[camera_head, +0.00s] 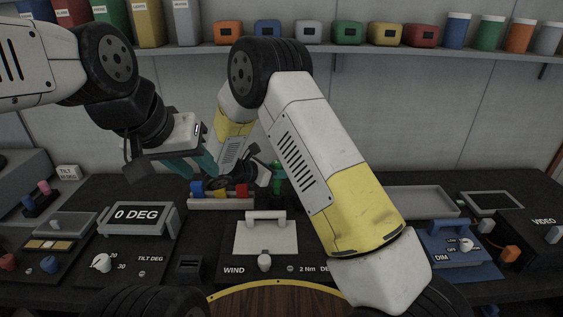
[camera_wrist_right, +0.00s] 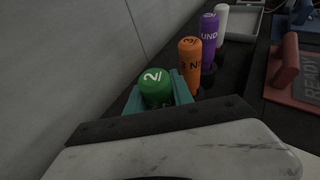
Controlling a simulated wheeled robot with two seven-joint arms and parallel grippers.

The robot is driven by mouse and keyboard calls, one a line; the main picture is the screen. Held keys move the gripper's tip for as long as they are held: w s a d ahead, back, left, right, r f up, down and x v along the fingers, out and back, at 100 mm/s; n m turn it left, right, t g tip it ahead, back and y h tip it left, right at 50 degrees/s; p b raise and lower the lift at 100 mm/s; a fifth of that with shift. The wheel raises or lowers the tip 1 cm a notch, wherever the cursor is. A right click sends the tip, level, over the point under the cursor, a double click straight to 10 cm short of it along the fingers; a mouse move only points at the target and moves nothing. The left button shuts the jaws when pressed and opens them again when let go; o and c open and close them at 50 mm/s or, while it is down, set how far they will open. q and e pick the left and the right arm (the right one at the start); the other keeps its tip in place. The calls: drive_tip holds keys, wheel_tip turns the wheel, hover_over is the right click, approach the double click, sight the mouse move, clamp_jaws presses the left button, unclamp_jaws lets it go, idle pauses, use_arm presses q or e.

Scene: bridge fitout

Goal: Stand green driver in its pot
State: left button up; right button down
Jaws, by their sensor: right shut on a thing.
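The green driver (camera_wrist_right: 157,88) stands out in the right wrist view, with its rounded, marked green handle end towards the camera. The teal fingers of my right gripper (camera_wrist_right: 160,97) are on both sides of the handle, shut on it. In the head view a small part of the green driver (camera_head: 277,170) shows near the back of the bench, beside my right arm. Its lower end is hidden, and I cannot make out its pot. My left gripper (camera_head: 205,164), with teal fingers, hangs left of centre above the bench, apart from the driver; its finger gap is unclear.
Orange (camera_wrist_right: 190,55), purple (camera_wrist_right: 209,30) and white (camera_wrist_right: 221,18) handles stand in a row beyond the green one. A rack of coloured pieces (camera_head: 222,203) lies below my left gripper. A wall runs behind the bench. A grey tray (camera_head: 422,202) at right is empty.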

drive_tip(key=shift+f, duration=0.4)
idle(0.3)
drive_tip(key=c, duration=1)
unclamp_jaws()
drive_tip(key=shift+c, duration=0.2)
drive_tip(key=v, duration=0.8)
